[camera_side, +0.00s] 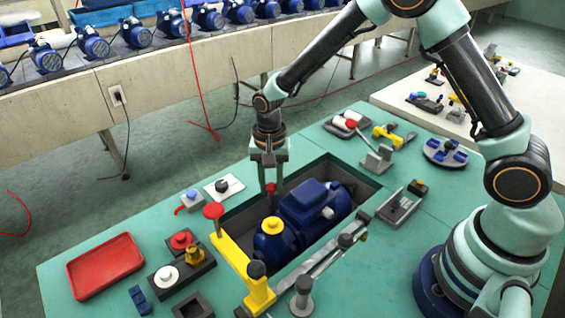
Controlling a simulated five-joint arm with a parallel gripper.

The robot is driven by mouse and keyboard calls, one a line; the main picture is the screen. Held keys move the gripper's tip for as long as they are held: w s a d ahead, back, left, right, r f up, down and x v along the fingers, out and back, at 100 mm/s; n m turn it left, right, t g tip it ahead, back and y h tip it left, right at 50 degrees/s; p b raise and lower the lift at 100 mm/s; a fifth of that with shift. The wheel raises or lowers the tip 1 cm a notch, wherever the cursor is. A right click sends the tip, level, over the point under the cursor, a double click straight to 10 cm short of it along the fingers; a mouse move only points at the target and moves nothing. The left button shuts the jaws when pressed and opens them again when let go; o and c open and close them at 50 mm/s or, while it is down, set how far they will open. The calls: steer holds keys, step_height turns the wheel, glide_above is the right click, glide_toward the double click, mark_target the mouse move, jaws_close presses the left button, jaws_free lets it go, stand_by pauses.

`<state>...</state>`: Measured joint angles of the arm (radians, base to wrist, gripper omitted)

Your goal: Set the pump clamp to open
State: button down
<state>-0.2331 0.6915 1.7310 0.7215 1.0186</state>
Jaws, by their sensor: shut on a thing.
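The blue pump (312,205) lies in a rectangular recess in the green bench. A yellow clamp bar (232,252) runs along the near left side of the recess, with a red knob (213,210) at its far end and a black knob (256,270) near its front end. My gripper (270,187) points down at the far left part of the recess, behind the pump's yellow cap (271,226). It is shut on a small red knob (271,188). What lies below this knob is partly hidden, and I cannot tell whether it belongs to the clamp.
A grey bar with a black-knobbed lever (345,240) crosses the recess's near right edge. A red tray (105,267) is at left. Small fixtures (181,265) stand left of the recess. A round holder with blue pieces (446,152) is at right. More pumps (138,33) line the back conveyor.

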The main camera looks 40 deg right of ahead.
steer(key=shift+w+r, duration=0.1)
steer(key=shift+w, duration=1.7)
steer(key=c, duration=0.6)
jaws_free()
step_height(320, 180, up, 12)
steer(key=shift+r, duration=0.1)
steer(key=shift+s, duration=0.1)
